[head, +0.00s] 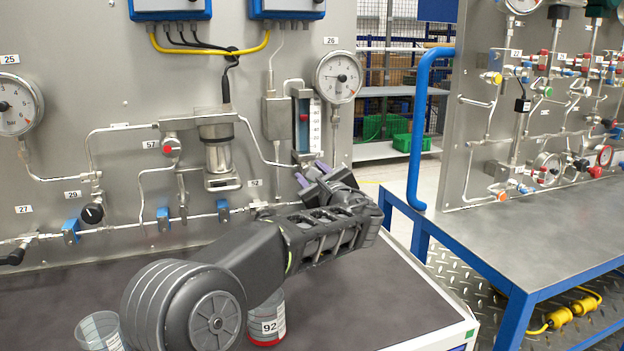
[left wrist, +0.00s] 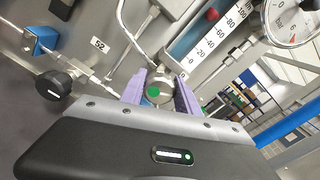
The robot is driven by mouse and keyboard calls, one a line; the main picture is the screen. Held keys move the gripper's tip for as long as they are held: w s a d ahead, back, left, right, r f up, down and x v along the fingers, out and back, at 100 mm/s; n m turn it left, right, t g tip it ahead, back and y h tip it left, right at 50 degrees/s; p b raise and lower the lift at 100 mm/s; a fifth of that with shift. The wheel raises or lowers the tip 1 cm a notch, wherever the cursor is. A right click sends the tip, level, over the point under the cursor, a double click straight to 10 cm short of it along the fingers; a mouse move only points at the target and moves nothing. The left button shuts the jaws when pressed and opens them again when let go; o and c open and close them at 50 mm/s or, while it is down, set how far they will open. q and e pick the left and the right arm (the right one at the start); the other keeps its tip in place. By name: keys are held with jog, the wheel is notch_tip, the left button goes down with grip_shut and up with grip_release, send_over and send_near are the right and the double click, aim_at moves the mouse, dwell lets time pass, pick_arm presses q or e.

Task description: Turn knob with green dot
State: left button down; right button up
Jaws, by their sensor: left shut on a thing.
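The knob with the green dot (left wrist: 155,91) is a small metal knob on the panel, seen in the left wrist view below the flow tube. My left gripper (head: 311,174) reaches the panel under that tube in the head view. In the left wrist view, its purple fingers (left wrist: 160,88) stand one on each side of the knob and are shut on it. In the head view the knob is hidden by my gripper. My right gripper is not in view.
The scaled flow tube (head: 304,120) and a round gauge (head: 339,77) are just above my gripper. A black knob (left wrist: 53,85) sits left of it, near label 52. A jar marked 92 (head: 267,322) and a clear cup (head: 99,332) stand on the bench below my arm.

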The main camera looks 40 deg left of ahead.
pick_arm(q)
jog(key=c, duration=0.9)
grip_release()
jog(key=shift+s+d, duration=0.1)
jog(key=b+v, duration=0.1)
jog(key=v, duration=0.6)
jog(key=shift+s+d, duration=0.15)
jog(key=shift+d, duration=0.1)
